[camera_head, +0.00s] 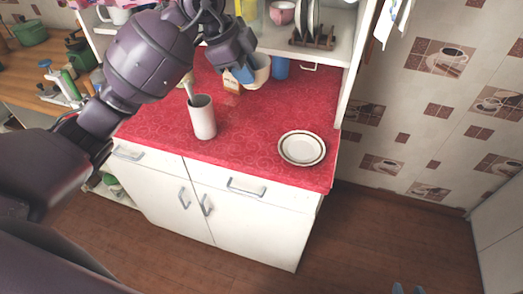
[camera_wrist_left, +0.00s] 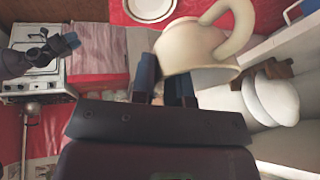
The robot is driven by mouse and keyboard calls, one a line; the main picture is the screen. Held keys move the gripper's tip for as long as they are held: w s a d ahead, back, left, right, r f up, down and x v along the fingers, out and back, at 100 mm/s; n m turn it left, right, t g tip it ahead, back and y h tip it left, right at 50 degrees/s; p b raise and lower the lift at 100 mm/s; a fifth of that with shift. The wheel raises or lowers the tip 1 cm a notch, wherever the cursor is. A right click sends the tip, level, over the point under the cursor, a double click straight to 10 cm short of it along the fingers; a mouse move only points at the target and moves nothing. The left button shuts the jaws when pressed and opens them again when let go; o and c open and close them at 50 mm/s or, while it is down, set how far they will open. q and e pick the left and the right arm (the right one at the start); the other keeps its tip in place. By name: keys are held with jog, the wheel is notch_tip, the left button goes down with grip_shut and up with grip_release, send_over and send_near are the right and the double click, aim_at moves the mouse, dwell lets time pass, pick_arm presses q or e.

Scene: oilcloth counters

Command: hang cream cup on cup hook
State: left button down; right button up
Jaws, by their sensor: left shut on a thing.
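The cream cup (camera_head: 262,72) is at my left gripper (camera_head: 243,74), above the back of the red counter and in front of the shelf unit. In the left wrist view the cup (camera_wrist_left: 190,47) is large, with its handle (camera_wrist_left: 240,25) toward the upper right. My left gripper (camera_wrist_left: 163,85) is shut on the cup's near side, and its fingers partly hide the contact. My right gripper (camera_wrist_left: 68,43) shows only at the far left of the wrist view, apart from the cup; its finger gap is unclear. I cannot make out the cup hook for certain.
A white cylindrical container (camera_head: 203,118) and a saucer (camera_head: 302,148) stand on the red counter (camera_head: 255,125). A blue cup (camera_head: 281,68) is just right of the cream cup. Above, the shelf holds a pink cup (camera_head: 282,13) and a plate rack (camera_head: 312,40). The counter's front middle is clear.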

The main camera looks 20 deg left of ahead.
pick_arm(q)
jog(key=shift+s+d+m, duration=0.2)
jog(key=shift+m, duration=0.1)
jog(key=shift+f+g, duration=0.25)
jog(key=shift+g, duration=0.05)
notch_tip(320, 180, down, 20)
jog(key=shift+a+r, duration=0.1)
jog(key=shift+r, duration=0.1)
jog(key=shift+f, duration=0.1)
